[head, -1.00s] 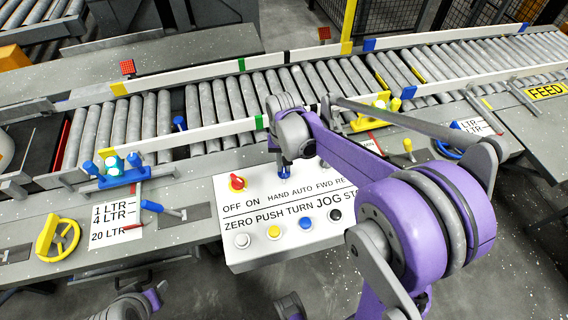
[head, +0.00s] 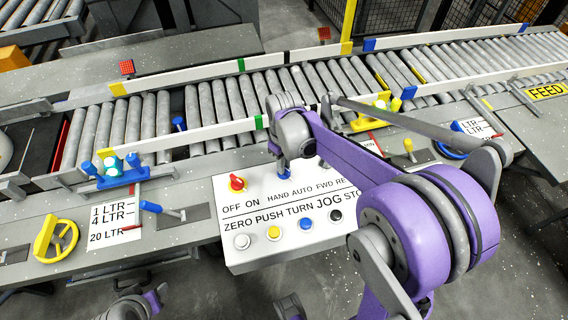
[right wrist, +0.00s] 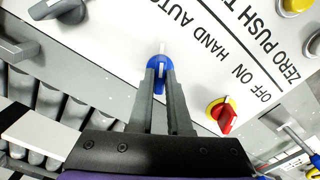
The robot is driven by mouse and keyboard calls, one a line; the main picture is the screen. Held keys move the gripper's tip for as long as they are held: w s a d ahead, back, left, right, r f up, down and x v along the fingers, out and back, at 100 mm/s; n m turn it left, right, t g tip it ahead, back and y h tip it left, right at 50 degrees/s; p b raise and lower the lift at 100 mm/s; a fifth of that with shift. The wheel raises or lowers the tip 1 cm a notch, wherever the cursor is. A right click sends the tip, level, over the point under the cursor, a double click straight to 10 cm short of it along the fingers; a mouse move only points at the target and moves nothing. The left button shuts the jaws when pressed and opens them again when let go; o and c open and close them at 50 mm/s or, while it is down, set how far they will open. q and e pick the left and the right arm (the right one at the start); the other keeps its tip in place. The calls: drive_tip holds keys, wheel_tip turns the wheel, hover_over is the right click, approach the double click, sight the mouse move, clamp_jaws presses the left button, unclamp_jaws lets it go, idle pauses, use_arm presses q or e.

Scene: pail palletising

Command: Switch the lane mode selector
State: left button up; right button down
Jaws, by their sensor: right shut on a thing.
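The lane mode selector is a blue knob (right wrist: 158,77) with a white mark, beside the HAND AUTO lettering on the white control panel (head: 235,258). In the right wrist view its white mark runs roughly up and down the picture. My right gripper (right wrist: 160,72) is shut on this knob, one dark finger on each side.
A red knob on a yellow plate (head: 237,183) by OFF ON sits left of the selector. A dark grey knob (right wrist: 66,10) lies on its other side. Several push buttons, including a yellow one (head: 273,232), line the panel's front. A roller conveyor (head: 215,105) runs behind.

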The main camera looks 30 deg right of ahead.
drive_tip(key=shift+n, duration=0.5)
drive_tip(key=c, duration=0.9)
unclamp_jaws()
drive_tip(key=shift+o, duration=0.2)
wheel_tip(320, 180, up, 11)
drive_tip(key=p, duration=0.1)
drive_tip(key=shift+f, duration=0.1)
drive_tip(key=s+a+f+m+t+p, duration=0.1)
drive_tip(key=s+a+m+t+p, duration=0.1)
drive_tip(key=s, duration=0.5)
drive_tip(key=s+a+f+m+t+p, duration=0.1)
drive_tip(key=s+a+f+m+t, duration=0.1)
drive_tip(key=s, duration=0.6)
drive_tip(key=a+t, duration=0.1)
drive_tip(key=a, duration=0.1)
drive_tip(key=shift+s+a+m+p, duration=0.2)
drive_tip(key=shift+a+m+p, duration=0.1)
drive_tip(key=shift+a+p, duration=0.1)
